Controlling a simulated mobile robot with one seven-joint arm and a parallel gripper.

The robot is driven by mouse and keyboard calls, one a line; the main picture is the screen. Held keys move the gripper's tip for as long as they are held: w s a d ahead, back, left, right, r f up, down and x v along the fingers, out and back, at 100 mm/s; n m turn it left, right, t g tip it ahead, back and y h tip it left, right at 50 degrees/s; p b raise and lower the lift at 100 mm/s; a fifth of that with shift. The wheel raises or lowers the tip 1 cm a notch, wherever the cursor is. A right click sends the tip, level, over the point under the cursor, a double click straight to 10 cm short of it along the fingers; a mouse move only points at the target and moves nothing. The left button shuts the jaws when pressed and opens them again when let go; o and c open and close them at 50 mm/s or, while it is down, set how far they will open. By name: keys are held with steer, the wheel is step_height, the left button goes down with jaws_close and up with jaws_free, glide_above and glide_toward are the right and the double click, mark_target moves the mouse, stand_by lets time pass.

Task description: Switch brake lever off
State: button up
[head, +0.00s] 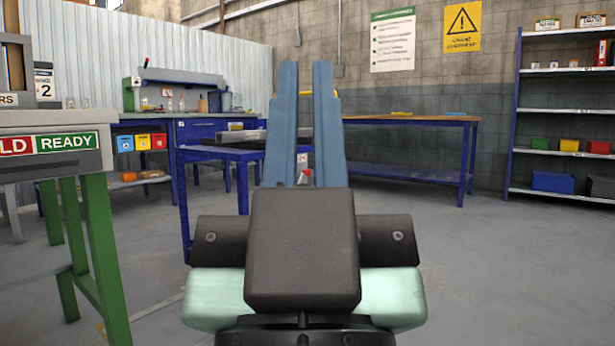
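My gripper (309,66) stands in the middle of the head view with two long blue fingers pointing forward, away from the camera. A narrow gap shows between them and nothing is held there. A small red-tipped thing (306,177) shows low between the fingers, just beyond the black palm. It is mostly hidden, and I cannot tell whether it is the brake lever. No other lever can be made out.
A green-legged bench (95,225) with a red-and-white "LD" and green "READY" sign (65,143) stands close at left. A blue stand (215,155) is partly behind my gripper. A wooden-topped bench (425,119) and shelves (560,104) stand further back. Floor at right is clear.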

step_height(320, 180, up, 32)
steer(key=p, duration=3)
steer(key=shift+f+p, duration=0.15)
steer(key=shift+p, duration=0.2)
jaws_close()
steer(key=shift+f, duration=0.1)
steer(key=shift+w, duration=0.1)
